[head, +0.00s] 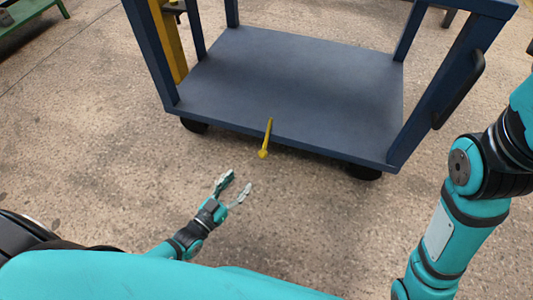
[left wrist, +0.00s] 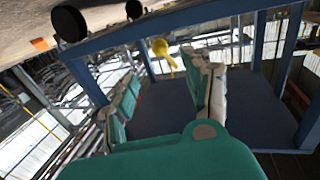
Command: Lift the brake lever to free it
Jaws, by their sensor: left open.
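The brake lever (head: 266,139) is a slim yellow bar with a knobbed end. It sticks out from the front edge of the blue cart's lower deck (head: 290,85), near the middle. In the left wrist view the yellow lever (left wrist: 163,52) shows just beyond the fingers, beside the right-hand one. My left gripper (head: 236,186) is open and empty, below and left of the lever in the head view, apart from it. It also shows open in the left wrist view (left wrist: 165,90). My right arm shows at the right edge of the head view, but its gripper is out of view.
The cart stands on dark wheels (head: 362,172) with blue corner posts and a black handle (head: 460,90) at the right. A green bench (head: 28,12) is at the far left. The floor before the cart is clear.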

